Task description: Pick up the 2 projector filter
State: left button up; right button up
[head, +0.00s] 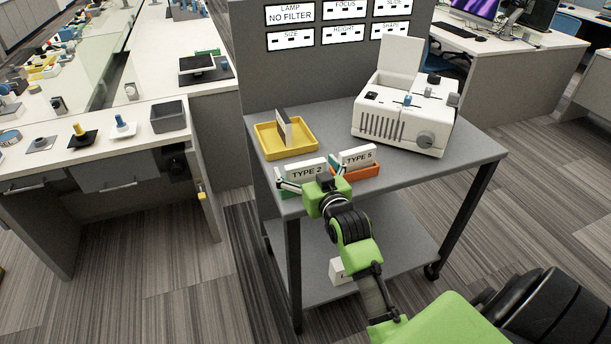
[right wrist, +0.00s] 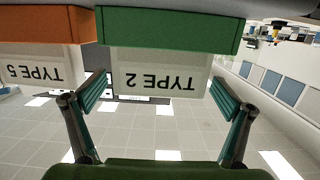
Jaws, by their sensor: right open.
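The TYPE 2 filter (head: 307,170) is a white labelled plate standing upright in a green holder near the cart's front edge. In the right wrist view the TYPE 2 filter (right wrist: 160,78) shows upside down in its green holder (right wrist: 170,30). My right gripper (head: 309,179) is open in front of it. In the wrist view its two fingers (right wrist: 160,88) stand apart, one toward each side edge of the plate, with no clear contact. My left gripper is out of view.
The TYPE 5 filter (head: 358,155) stands close on the right in an orange holder (head: 368,171). A yellow tray (head: 268,146) with an upright plate lies behind. A white projector (head: 405,115) with its lid raised stands at the back right. The cart's right front is clear.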

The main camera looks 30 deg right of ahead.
jog(key=c, duration=1.2)
jog(key=shift+r, duration=0.1)
